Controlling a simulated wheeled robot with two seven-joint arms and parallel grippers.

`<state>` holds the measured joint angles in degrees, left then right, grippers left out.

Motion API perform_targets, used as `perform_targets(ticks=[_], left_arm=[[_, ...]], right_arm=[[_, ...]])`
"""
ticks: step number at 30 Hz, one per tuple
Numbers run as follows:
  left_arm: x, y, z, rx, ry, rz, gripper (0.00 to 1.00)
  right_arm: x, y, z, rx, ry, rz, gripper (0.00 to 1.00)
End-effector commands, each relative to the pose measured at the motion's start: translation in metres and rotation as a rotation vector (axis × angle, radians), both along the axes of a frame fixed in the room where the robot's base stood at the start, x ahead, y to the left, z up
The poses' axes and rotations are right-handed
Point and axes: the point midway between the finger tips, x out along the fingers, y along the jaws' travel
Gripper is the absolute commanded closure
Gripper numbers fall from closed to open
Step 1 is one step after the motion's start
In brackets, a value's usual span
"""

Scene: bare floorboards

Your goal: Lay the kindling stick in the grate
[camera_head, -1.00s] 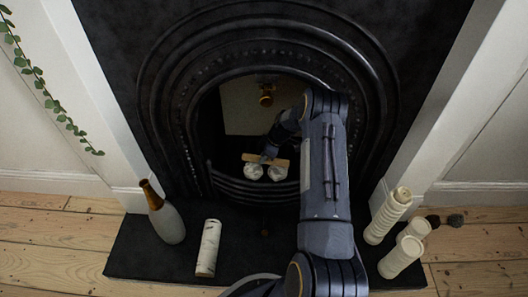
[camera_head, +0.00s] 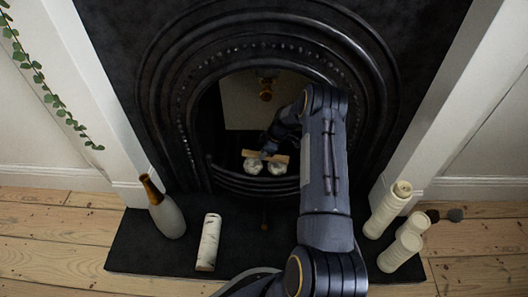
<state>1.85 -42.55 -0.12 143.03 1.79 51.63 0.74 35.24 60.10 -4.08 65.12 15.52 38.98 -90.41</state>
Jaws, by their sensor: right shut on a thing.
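The kindling stick (camera_head: 278,158) is a short, light-brown piece of wood. It lies crosswise inside the fireplace opening, over two crumpled whitish balls (camera_head: 252,166). The black grate (camera_head: 250,184) has a curved front of bars below them. My right gripper (camera_head: 264,154) reaches into the opening and is shut on the stick near its middle. The stick is level or nearly so; I cannot tell whether it touches the balls. My arm hides the right side of the opening. My left gripper is not in view.
A grey bottle with a gold neck (camera_head: 167,217) and a white birch-like log (camera_head: 208,243) stand or lie on the left of the dark hearth (camera_head: 150,255). Cream candles (camera_head: 387,210) stand at right.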

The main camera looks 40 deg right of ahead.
Motion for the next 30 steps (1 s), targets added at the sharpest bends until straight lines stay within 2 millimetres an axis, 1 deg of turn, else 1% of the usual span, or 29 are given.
perform_targets(ticks=[10,11,16,25,28,30], left_arm=[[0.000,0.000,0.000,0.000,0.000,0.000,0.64],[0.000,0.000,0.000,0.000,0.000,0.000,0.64],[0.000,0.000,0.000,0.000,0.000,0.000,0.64],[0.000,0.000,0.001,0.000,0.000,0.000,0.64],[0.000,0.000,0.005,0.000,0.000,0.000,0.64],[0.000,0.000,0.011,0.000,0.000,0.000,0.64]], right_arm=[[0.000,0.000,-0.008,0.001,0.001,0.000,1.00],[0.000,0.000,-0.007,0.001,0.001,0.000,0.76],[0.000,0.000,-0.007,0.000,0.000,0.000,0.54],[0.000,0.000,-0.005,0.000,0.000,0.000,0.54],[0.000,-0.001,0.004,-0.001,-0.001,-0.001,0.54],[0.000,-0.001,0.015,-0.002,-0.002,0.000,0.54]])
